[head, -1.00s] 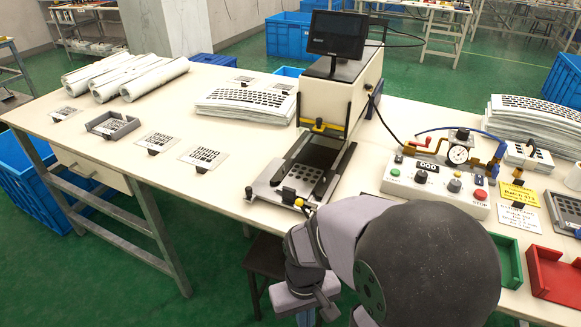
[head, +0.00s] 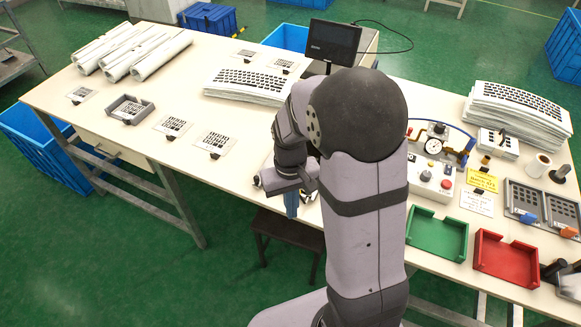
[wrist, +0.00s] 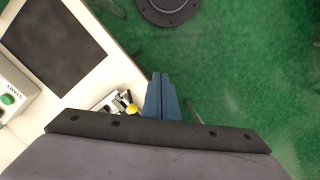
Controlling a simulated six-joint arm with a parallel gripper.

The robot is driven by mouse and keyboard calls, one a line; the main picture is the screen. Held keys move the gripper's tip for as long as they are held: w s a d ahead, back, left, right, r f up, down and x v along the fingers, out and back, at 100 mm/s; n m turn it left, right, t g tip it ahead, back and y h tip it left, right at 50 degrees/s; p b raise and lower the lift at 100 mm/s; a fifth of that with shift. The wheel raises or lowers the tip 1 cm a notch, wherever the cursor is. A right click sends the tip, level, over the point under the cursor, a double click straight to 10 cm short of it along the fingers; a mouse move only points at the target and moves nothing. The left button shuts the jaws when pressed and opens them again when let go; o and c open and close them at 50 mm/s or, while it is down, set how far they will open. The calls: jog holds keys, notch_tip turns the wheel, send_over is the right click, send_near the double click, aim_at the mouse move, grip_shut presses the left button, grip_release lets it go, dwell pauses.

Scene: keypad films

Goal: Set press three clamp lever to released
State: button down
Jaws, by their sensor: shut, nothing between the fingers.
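My gripper (head: 291,208) points down at the table's front edge in the head view, its blue fingers together. In the wrist view the shut, empty fingers (wrist: 160,80) hang over the green floor. A small metal clamp lever with a yellow knob (wrist: 132,109) sits just left of the fingers, at the edge of the pale table. No clear contact between fingers and knob shows. In the head view my arm hides the lever and most of the press; its black monitor (head: 332,40) shows behind. I cannot read a press number.
A dark flat plate (wrist: 52,42) lies left in the wrist view, with a green START button (wrist: 8,99) beyond. In the head view, a gauge unit (head: 434,146), a green tray (head: 437,233) and a red tray (head: 506,259) stand to the right. A dark stool (head: 288,229) stands below the table edge.

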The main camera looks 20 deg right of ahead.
jog(key=w+r+n+t, duration=0.1)
jog(key=w+r+n, duration=0.6)
jog(key=w, duration=0.3)
jog(key=shift+w+d+t, duration=0.3)
jog(key=shift+w, duration=0.1)
jog(key=shift+r, duration=0.1)
